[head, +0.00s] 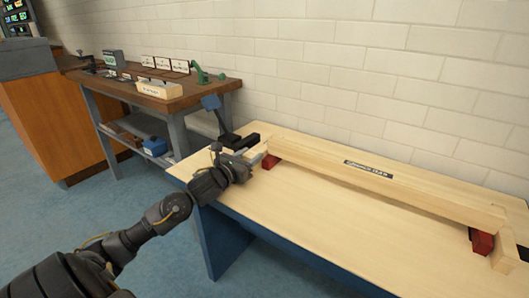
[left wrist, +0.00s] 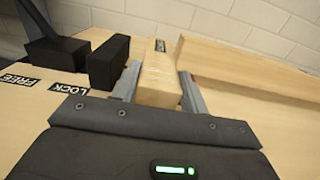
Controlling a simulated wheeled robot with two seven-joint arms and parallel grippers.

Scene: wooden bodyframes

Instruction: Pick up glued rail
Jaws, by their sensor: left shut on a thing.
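The glued rail (head: 385,182) is a long pale wooden beam with a dark label, lying along the back of the table. A short wooden block (head: 503,261) juts from its right end. My left gripper (head: 257,157) is at the rail's left end. In the left wrist view, its two grey fingers (left wrist: 158,88) are shut on a short wooden end block (left wrist: 158,72), with the long beam (left wrist: 225,62) just to its right. Whether block and beam are joined there is hidden. My right gripper is not in view.
Red supports (head: 271,161) (head: 482,242) stand at both rail ends. A black lever (left wrist: 52,48) and a black block (left wrist: 108,62) sit left of my fingers, by labels FREE and LOCK. The table (head: 330,225) is clear in front. A workbench (head: 165,90) stands behind left.

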